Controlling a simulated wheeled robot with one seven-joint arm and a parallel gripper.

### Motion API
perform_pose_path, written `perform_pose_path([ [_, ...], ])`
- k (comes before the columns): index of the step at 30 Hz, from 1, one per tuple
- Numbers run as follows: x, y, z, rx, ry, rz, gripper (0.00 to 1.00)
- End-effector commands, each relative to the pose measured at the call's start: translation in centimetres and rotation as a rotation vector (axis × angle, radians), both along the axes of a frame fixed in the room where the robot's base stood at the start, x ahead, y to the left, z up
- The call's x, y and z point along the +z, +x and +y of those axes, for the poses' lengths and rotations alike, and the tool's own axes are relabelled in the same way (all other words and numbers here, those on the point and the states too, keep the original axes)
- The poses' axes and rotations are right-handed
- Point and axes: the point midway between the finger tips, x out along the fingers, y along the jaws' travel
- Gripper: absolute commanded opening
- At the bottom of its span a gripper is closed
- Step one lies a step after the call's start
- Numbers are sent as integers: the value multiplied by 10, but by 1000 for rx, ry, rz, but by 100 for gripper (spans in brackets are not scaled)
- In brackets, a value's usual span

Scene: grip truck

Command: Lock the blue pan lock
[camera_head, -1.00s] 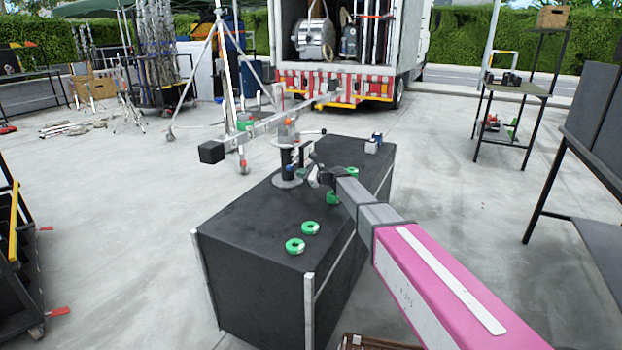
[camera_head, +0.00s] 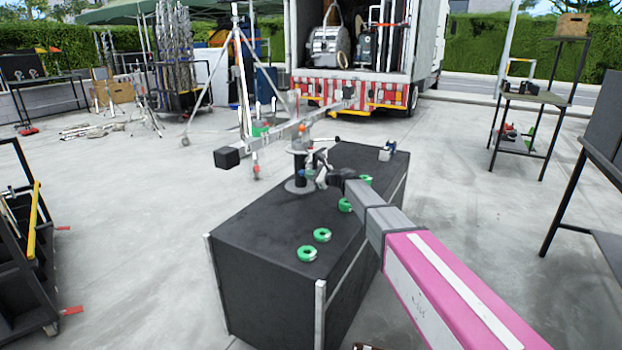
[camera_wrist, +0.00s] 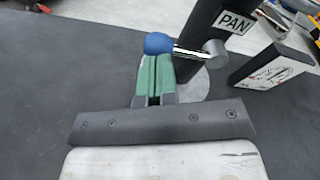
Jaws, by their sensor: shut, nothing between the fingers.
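The blue pan lock knob (camera_wrist: 158,43) sits at the end of a short metal lever on a dark post (camera_wrist: 212,30) with a "PAN" label, in the wrist view. My gripper (camera_wrist: 155,62) has its green fingers shut together, with tips right at the near side of the knob. I cannot tell whether they touch it. In the head view my gripper (camera_head: 318,170) is beside the post (camera_head: 299,168), which stands on a round base on the black case. The post carries a long grey arm (camera_head: 290,133).
The black case (camera_head: 268,220) has several green tape rolls (camera_head: 307,253) on top near its front and right edge. A small blue and white item (camera_head: 387,151) stands at its back right.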

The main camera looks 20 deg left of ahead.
Motion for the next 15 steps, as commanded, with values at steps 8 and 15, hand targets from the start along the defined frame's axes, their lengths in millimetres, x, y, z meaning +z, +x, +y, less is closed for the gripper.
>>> perform_pose_path([
  [8, -2, 1, 2, 6, 4, 2, 0],
  [15, -22, 2, -29, -1, 1, 1, 0],
])
